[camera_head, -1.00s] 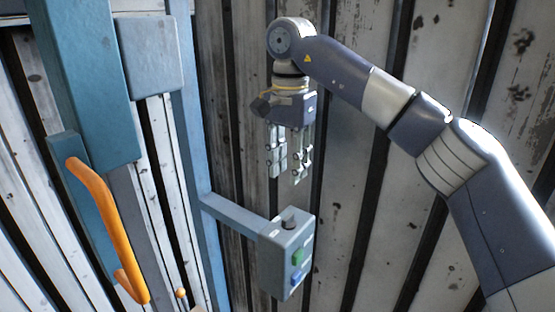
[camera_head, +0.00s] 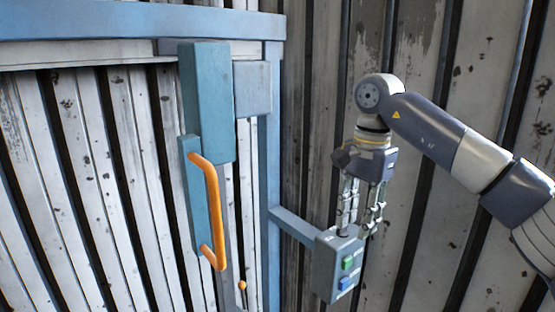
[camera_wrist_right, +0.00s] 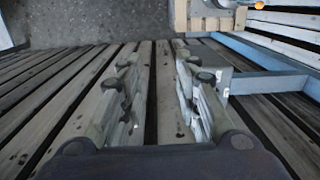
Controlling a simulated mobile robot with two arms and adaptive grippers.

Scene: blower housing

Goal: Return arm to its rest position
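My right gripper (camera_head: 355,232) hangs with its fingers pointing down in the head view, in front of the grey wall. Its two jointed metal fingers are apart with nothing between them. In the right wrist view the fingers (camera_wrist_right: 158,58) also stand apart, with only wall planks showing in the gap. My right arm (camera_head: 440,130) comes in from the right and is bent at the wrist joint. The fingertips overlap the top of a grey control box (camera_head: 338,268) in the picture; I cannot tell whether they touch it. My left gripper is not in view.
The box carries a green button (camera_head: 347,262) and a blue button (camera_head: 345,283), on a blue bracket (camera_head: 293,228) from a blue post (camera_head: 270,170). Left of it is a teal latch housing (camera_head: 207,100) with an orange handle (camera_head: 217,215). Planked walls stand behind.

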